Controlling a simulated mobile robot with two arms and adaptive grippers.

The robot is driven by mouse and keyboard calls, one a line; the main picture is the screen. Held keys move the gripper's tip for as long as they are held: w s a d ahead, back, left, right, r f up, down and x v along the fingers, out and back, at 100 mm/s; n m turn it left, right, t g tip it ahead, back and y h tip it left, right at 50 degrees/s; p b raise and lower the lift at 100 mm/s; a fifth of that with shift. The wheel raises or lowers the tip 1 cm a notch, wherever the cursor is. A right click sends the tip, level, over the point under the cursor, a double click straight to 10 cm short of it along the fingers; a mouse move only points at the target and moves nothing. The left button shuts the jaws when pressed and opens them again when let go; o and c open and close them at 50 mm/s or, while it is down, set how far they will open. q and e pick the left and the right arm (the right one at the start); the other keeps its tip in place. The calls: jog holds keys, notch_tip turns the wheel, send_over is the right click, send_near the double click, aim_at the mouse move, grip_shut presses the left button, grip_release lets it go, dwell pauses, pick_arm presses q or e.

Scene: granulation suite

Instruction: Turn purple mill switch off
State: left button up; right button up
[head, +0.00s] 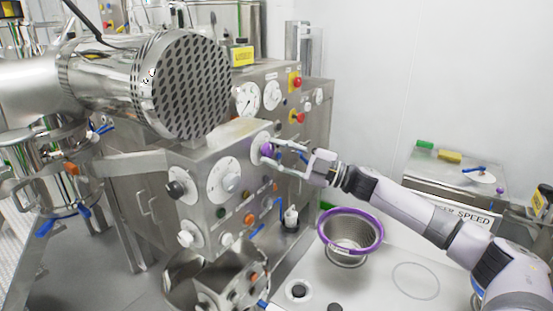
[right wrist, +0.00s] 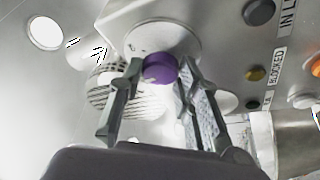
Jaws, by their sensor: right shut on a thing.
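The purple mill switch (head: 266,150) is a round purple knob on a pale round plate, on the upper right of the steel control box (head: 208,160). In the right wrist view the purple knob (right wrist: 160,68) sits between my fingertips, in front of its white dial plate (right wrist: 163,38). My right gripper (head: 274,152) reaches in from the right and is shut on the knob; its fingertips also show in the right wrist view (right wrist: 158,72). The knob's pointing direction is too small to read. My left gripper is not in view.
A black knob (head: 177,189) and a large white dial (head: 225,181) are on the same box. Red emergency buttons (head: 295,82) are on the panel behind. A purple-rimmed steel bowl (head: 350,232) stands below my right arm. A large perforated cylinder (head: 190,85) overhangs at left.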

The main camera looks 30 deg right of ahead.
jog(key=n+g, duration=0.2)
jog(key=n, duration=0.2)
jog(key=shift+r, duration=0.15)
jog(key=shift+n+g+h+p, duration=0.3)
jog(key=shift+n+g, duration=0.3)
jog(key=shift+n, duration=1.4)
jog(key=o, duration=1.1)
jog(key=shift+o, duration=0.2)
jog(key=shift+d, duration=0.15)
